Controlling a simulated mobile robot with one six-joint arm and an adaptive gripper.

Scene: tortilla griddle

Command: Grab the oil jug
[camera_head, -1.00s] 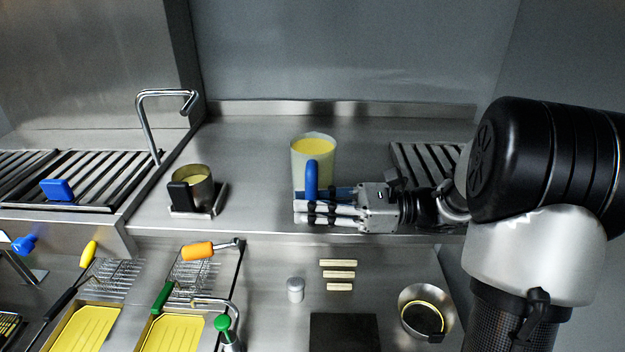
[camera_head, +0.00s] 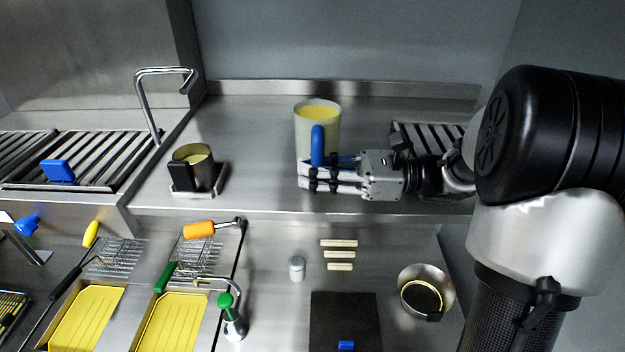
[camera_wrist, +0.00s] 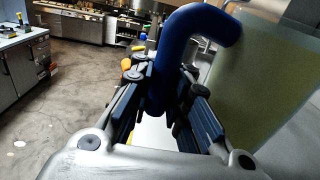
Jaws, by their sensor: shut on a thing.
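The oil jug (camera_head: 305,128) is a pale, translucent container with yellow oil at its top and a blue handle (camera_head: 318,146) on its near side. It stands upright on the steel shelf. My gripper (camera_head: 322,176) reaches in from the right, its fingers at the lower part of the handle. In the wrist view the blue handle (camera_wrist: 190,35) curves down between the two fingers of my gripper (camera_wrist: 168,112), which are shut on it. The jug's pale wall (camera_wrist: 262,85) fills the right side of that view.
A small metal pot with a black handle (camera_head: 181,177) stands left of the jug. A slatted grate (camera_head: 428,136) lies to the right, behind my arm. Below the shelf edge are yellow trays (camera_head: 88,318), a white shaker (camera_head: 297,268), wooden pieces (camera_head: 338,254) and a metal bowl (camera_head: 440,275).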

